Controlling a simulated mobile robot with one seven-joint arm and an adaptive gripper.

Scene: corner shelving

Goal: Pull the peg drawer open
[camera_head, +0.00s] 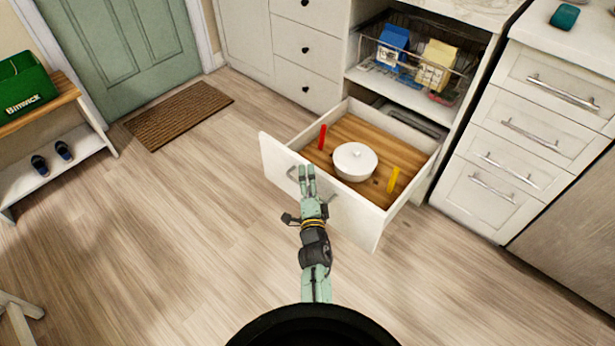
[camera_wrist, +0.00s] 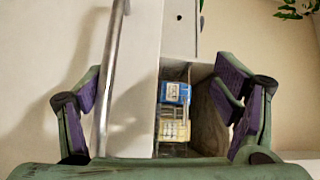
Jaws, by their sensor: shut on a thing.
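The peg drawer (camera_head: 375,218) is a white drawer with a wooden bottom, pulled well out of the lower cabinet in the head view. A red peg (camera_head: 322,137), a yellow peg (camera_head: 393,180) and a white lidded bowl (camera_head: 354,161) stand in it. Its metal handle (camera_head: 291,174) is on the front panel, and it also shows as a bar in the wrist view (camera_wrist: 111,75). My gripper (camera_head: 307,171) is at the drawer front, shut on the handle. The exact contact is hard to see, partly hidden by the fingers.
Above the drawer, a wire basket (camera_head: 408,75) holds a blue carton (camera_head: 391,47) and a yellow carton (camera_head: 436,65). Closed drawers (camera_head: 545,150) stand to the right. A brown mat (camera_head: 180,113) and a shoe bench (camera_head: 50,165) are at the left. The floor before the drawer is clear.

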